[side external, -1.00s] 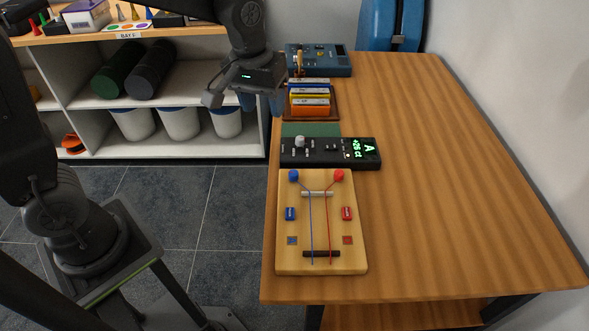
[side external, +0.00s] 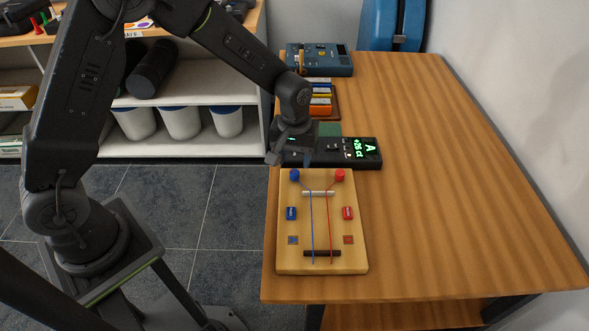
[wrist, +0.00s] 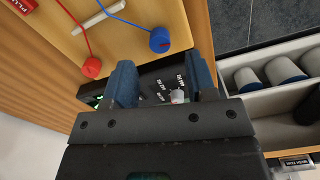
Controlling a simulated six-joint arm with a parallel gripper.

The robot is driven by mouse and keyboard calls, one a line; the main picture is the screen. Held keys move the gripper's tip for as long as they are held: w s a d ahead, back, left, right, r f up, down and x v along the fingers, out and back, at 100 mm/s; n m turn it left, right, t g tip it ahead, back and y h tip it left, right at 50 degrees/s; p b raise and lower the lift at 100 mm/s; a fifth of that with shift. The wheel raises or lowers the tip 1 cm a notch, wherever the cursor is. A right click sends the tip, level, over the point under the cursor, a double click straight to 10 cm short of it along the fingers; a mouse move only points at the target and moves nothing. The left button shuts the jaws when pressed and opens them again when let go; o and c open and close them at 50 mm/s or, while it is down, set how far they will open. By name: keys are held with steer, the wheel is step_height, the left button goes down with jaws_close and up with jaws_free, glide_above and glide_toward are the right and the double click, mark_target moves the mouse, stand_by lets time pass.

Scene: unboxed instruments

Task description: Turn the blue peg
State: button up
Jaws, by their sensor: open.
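The blue peg (side external: 294,175) stands at the far left corner of the wooden string board (side external: 290,262), with the blue string running from it. It also shows in the wrist view (wrist: 160,40), ahead of my fingers. The red peg (side external: 340,175) is at the far right corner, and in the wrist view (wrist: 91,67) it is left of the blue one. My gripper (wrist: 160,78) is open and empty, its blue fingers apart above the black tuner. In the side view it hangs just beyond the board, near the blue peg and not touching it.
The black tuner (side external: 366,162) with a green display reading "A +26 ct" lies just beyond the board. A rack of colored items (side external: 320,102) and a blue device (side external: 335,58) stand farther back. The table (side external: 450,180) is clear to the right.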

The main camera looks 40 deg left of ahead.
mark_target(294, 172)
steer(key=shift+f, duration=2.35)
steer(key=c, duration=0.9)
steer(key=m, duration=0.4)
steer(key=shift+m, duration=0.4)
steer(key=m, duration=0.5)
steer(key=shift+m, duration=0.3)
